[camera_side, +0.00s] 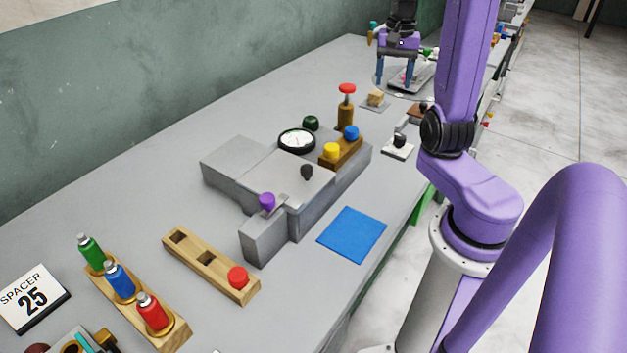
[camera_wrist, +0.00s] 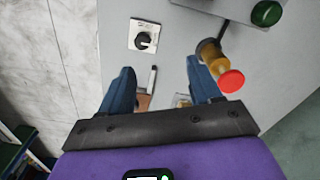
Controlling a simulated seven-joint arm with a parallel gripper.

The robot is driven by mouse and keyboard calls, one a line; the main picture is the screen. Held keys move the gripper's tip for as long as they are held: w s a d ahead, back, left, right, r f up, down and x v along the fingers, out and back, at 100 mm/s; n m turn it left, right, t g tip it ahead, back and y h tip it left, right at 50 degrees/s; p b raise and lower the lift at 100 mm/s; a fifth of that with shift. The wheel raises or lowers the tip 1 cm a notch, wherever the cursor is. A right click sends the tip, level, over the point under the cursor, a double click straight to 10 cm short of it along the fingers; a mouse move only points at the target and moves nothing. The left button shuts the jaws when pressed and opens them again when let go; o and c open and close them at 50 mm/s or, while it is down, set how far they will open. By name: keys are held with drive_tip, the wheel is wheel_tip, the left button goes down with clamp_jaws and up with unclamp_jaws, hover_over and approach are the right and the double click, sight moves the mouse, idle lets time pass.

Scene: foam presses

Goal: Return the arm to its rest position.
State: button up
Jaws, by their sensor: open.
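My gripper (camera_side: 396,82) is at the far end of the bench, pointing down with its two blue fingers apart. In the wrist view, my gripper (camera_wrist: 160,72) is open with nothing held between the fingers. A brown block (camera_wrist: 143,102) and part of a light wooden piece (camera_wrist: 182,101) show below, between the fingers. My fingers look above the bench; the exact height is hard to tell.
A red-topped brass post (camera_side: 346,108) and a black-knob switch (camera_side: 398,146) stand near my gripper. Bare bench lies left of the press.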

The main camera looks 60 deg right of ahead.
drive_tip(key=w+a+f+n, duration=0.1)
drive_tip(key=w+a+n, duration=0.1)
drive_tip(key=a+n, duration=1.55)
drive_tip(key=s+a+f+n, duration=0.2)
drive_tip(key=s+a+n, duration=0.6)
drive_tip(key=s+a, duration=0.7)
drive_tip(key=shift+s+a, duration=0.15)
drive_tip(key=shift+s, duration=0.4)
